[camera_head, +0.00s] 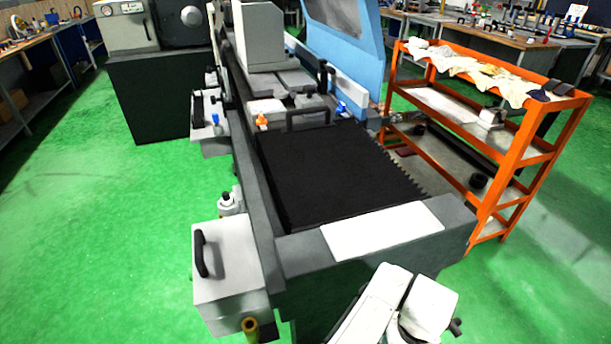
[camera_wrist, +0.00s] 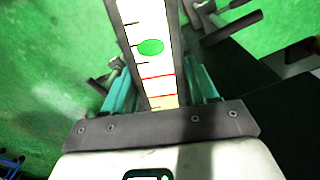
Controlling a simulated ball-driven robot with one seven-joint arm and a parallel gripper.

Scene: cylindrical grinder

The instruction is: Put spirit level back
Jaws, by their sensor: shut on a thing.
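The spirit level (camera_wrist: 158,78) is a long bar with a white scale face, dark edges, tick marks, red lines and a green oval. In the wrist view it runs from between my fingers up past the top edge. My gripper (camera_wrist: 157,66) has teal fingers, one on each side of the level, and is shut on it. The level's far end is cut off by the frame. In the head view my white arm shows at the bottom right, and neither my gripper nor the level can be seen.
The grinder bed, with a black cover (camera_head: 330,175) and a white plate (camera_head: 383,231), lies ahead. An orange shelf cart (camera_head: 525,150) with cloths on top stands to its right. Benches (camera_head: 30,45) line the left back. Green floor is clear at left. Handle-like metal parts (camera_wrist: 228,20) flank the level.

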